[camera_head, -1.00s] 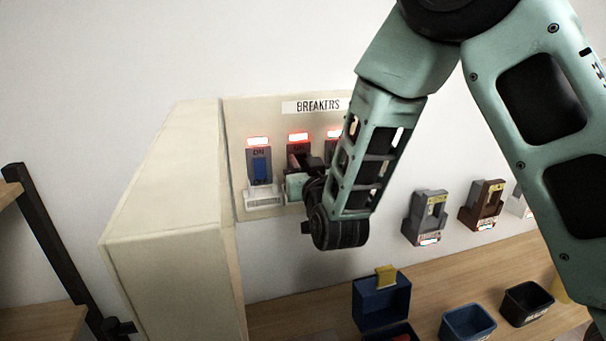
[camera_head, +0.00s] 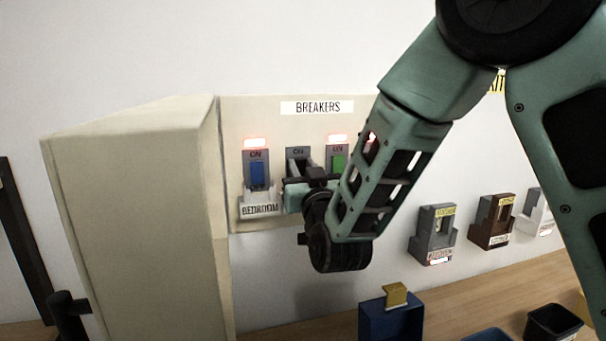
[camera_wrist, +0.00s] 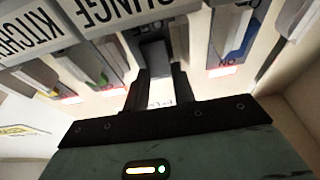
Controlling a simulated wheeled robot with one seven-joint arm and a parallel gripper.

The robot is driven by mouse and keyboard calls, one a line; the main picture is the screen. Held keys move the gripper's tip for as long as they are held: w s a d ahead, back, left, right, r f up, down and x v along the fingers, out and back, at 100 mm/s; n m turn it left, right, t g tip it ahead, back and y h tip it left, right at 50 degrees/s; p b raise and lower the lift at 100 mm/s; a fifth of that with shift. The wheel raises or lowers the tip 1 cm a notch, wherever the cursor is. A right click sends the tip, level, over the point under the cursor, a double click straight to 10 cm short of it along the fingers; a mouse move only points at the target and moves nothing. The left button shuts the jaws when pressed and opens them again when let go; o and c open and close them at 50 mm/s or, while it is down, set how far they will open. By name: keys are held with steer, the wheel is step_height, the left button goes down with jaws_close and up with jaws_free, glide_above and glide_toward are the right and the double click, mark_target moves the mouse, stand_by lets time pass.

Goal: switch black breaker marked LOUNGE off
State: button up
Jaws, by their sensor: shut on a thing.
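In the wrist view, inverted, the black lever (camera_wrist: 153,58) sits between my fingers (camera_wrist: 158,84), by the OFF end near the LOUNGE label (camera_wrist: 122,10). My gripper is shut on the lever. The head view hides the lever and label behind my gripper.
The blue BEDROOM breaker (camera_head: 257,174) is close on the left, its red lamp lit. A green-levered breaker (camera_head: 338,163) is close on the right, also lit. A cream cabinet side (camera_head: 140,220) juts out at left. Switches hang at right; bins stand on the counter below.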

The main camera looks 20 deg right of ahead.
steer(key=o, duration=1)
steer(key=shift+s, duration=0.1)
steer(key=shift+b+v, duration=8.65)
steer(key=shift+b, duration=0.85)
